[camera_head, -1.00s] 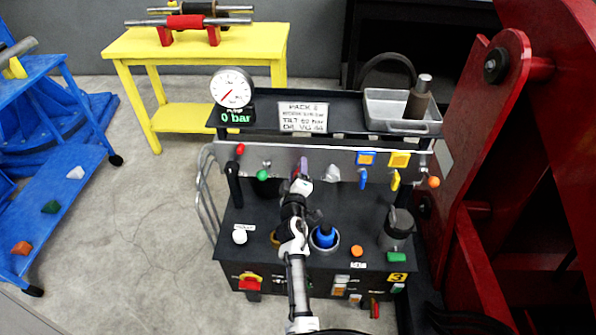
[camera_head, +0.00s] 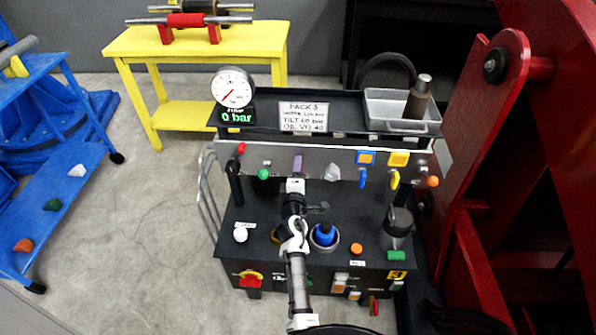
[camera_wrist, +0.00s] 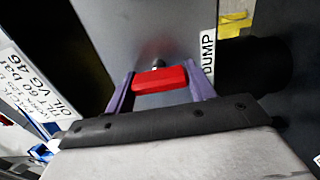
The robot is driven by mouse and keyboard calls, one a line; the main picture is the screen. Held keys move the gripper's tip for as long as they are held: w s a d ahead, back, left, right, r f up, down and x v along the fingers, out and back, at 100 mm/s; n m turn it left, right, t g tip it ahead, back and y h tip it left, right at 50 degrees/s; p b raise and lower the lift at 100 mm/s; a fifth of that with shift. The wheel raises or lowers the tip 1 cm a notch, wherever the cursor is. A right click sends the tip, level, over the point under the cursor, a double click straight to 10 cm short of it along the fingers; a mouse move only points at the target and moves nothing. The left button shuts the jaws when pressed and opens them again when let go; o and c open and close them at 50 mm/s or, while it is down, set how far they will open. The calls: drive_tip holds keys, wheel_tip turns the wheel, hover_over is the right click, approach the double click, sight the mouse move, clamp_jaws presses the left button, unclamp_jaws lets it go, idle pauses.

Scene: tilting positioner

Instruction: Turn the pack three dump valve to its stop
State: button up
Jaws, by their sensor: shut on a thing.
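The dump valve's red handle (camera_wrist: 160,79) shows in the wrist view on the grey panel, beside a white DUMP label (camera_wrist: 208,52). It lies crosswise between the purple fingers of my gripper (camera_wrist: 158,70), which is shut on it. A small dark stem shows just behind the handle. In the head view my gripper (camera_head: 297,166) is at the middle of the upright panel (camera_head: 312,157) of the black pack, and it hides the handle there. The sign (camera_head: 303,116) above reads PACK 3. I cannot tell from these views whether the valve is at its stop.
A grey lever (camera_head: 331,172), a blue lever (camera_head: 363,178) and a yellow lever (camera_head: 395,180) are right of my gripper. A green knob (camera_head: 263,174) is close on its left. The gauge (camera_head: 233,88) reads 0 bar. A red machine (camera_head: 500,150) stands close at right.

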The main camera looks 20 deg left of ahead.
drive_tip(key=shift+r, duration=0.15)
drive_tip(key=o, duration=1)
drive_tip(key=shift+s+f, duration=0.1)
drive_tip(key=shift+f, duration=0.1)
